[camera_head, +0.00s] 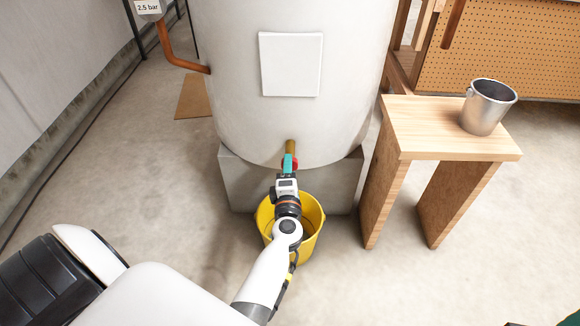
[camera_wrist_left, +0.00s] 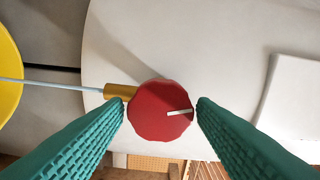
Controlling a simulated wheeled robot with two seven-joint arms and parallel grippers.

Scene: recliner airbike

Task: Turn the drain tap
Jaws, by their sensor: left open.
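The drain tap is a round red knob (camera_head: 294,165) on a brass pipe (camera_head: 290,147) low on the front of the white tank (camera_head: 240,110). In the left wrist view the red knob (camera_wrist_left: 155,118) has a white mark on its face, and a brass stub (camera_wrist_left: 118,91) comes out at its left. My left gripper (camera_head: 288,163) is at the tap; in the left wrist view its green fingers (camera_wrist_left: 161,103) are open, one on each side of the knob. Contact cannot be told. A green bit at the head view's lower right corner may be my right gripper.
A yellow bucket (camera_head: 317,228) stands on the floor below the tap. A pale thin line (camera_wrist_left: 60,84) runs from the brass stub to it. The tank rests on a grey block (camera_head: 240,185). A wooden stand (camera_head: 425,140) with a metal pail (camera_head: 485,110) is at the right.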

